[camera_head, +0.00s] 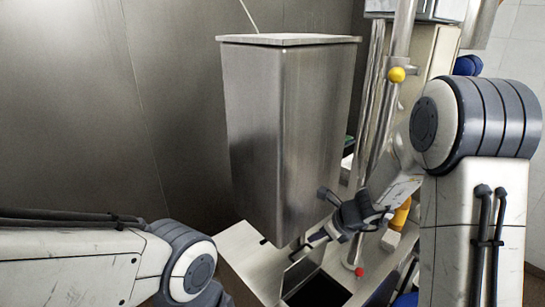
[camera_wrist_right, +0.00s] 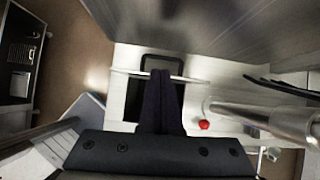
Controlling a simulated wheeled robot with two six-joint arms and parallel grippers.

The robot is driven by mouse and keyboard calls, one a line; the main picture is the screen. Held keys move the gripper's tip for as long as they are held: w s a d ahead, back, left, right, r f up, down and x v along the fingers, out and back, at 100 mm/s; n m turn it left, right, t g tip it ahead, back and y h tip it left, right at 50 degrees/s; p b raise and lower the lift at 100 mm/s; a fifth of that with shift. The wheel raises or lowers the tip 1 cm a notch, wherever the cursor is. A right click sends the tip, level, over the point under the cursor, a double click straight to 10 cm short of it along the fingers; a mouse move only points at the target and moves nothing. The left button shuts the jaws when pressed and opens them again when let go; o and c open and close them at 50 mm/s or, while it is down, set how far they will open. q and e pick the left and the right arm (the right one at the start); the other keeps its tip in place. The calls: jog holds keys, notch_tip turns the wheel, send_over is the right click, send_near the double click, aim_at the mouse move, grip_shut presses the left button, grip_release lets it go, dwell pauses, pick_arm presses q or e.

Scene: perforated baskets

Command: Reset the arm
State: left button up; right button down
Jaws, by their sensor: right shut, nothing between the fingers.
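My right gripper (camera_head: 312,240) reaches in from the right in the head view, below and in front of a tall steel box. In the right wrist view its two dark fingers (camera_wrist_right: 160,85) lie together, shut, with nothing between them. Beyond the fingertips, a dark handle-like frame (camera_wrist_right: 161,57) and a black rectangular opening show on a pale metal surface. Whether the fingers touch the frame cannot be told. My left arm (camera_head: 110,262) comes in at the lower left of the head view; its gripper is out of the picture.
The tall steel box (camera_head: 300,130) fills the middle of the head view. A vertical metal pole (camera_head: 383,110) with a yellow knob (camera_head: 397,74) stands right of it. A red knob (camera_head: 359,271) sits low near the pole. A dark metal wall (camera_head: 70,100) is at left.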

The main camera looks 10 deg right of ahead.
jog(key=s+a+f+n+g+y+b, duration=0.15)
jog(key=s+a+n+g+b, duration=0.4)
jog(key=s+a+n, duration=1.15)
jog(key=s+d+f+n+h+b, duration=0.2)
jog(key=s+n, duration=0.4)
jog(key=n, duration=0.3)
jog(key=s+d+f+n+h+b, duration=0.2)
jog(key=s+n+b, duration=0.3)
jog(key=n, duration=0.4)
jog(key=shift+s+n+h, duration=0.35)
jog(key=shift+s+n, duration=0.05)
jog(key=shift+s, duration=0.35)
jog(key=shift+a+f, duration=0.1)
jog(key=shift+a, duration=0.05)
